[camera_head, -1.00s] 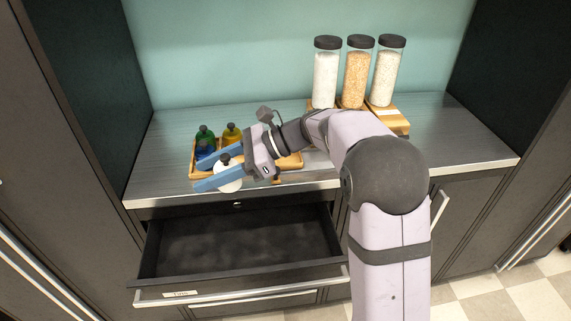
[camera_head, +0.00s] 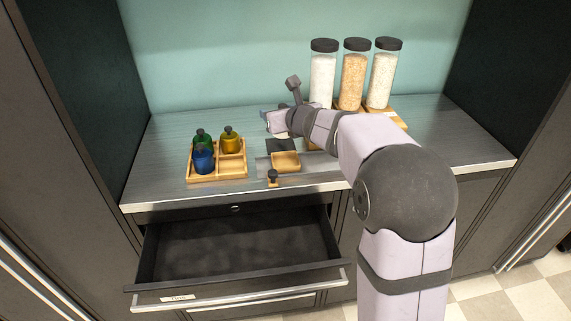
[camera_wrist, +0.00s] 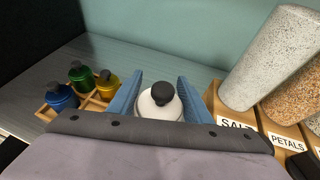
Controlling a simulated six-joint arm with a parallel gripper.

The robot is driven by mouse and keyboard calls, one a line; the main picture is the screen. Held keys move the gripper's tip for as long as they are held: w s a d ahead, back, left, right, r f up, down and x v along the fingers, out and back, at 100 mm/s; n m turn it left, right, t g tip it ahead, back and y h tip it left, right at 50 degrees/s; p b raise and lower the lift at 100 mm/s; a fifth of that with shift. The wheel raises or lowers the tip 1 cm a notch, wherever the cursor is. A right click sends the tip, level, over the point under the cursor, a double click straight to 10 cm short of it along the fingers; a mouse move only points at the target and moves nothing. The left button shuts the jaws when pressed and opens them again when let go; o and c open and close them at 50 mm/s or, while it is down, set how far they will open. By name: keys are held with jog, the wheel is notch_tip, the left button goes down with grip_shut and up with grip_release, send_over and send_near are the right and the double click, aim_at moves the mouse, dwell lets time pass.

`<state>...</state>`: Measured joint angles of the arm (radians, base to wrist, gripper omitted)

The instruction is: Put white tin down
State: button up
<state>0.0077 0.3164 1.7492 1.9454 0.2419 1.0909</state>
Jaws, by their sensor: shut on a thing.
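The white tin (camera_wrist: 160,104), with a dark knob on top, is between the two blue fingers of my gripper (camera_wrist: 160,100) in the wrist view. My gripper is shut on it. In the head view my gripper (camera_head: 270,117) is at the back of the counter, left of the jars, and the tin is hidden behind my wrist. I cannot tell whether the tin touches the counter.
A wooden tray (camera_head: 234,169) holds green (camera_head: 201,137), yellow (camera_head: 230,142) and blue (camera_head: 203,160) tins. A small wooden dish (camera_head: 286,162) lies mid-counter. Glass jars (camera_head: 353,78) stand on wooden bases at back right. The drawer (camera_head: 238,250) below is open and empty.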

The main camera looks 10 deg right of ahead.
aim_at(281, 158)
jog(key=shift+d+f+m+h, duration=0.25)
jog(key=shift+d+m+h, duration=0.05)
jog(key=shift+d, duration=0.15)
jog(key=shift+f+b, duration=2.25)
jog(key=shift+f, duration=2.75)
jog(key=shift+f+b, duration=0.2)
jog(key=shift+b, duration=0.1)
jog(key=o, duration=1.2)
jog(key=shift+s+r+p, duration=0.15)
jog(key=shift+r+p, duration=0.1)
jog(key=shift+p, duration=0.05)
jog(key=v, duration=1.1)
jog(key=shift+s, duration=0.4)
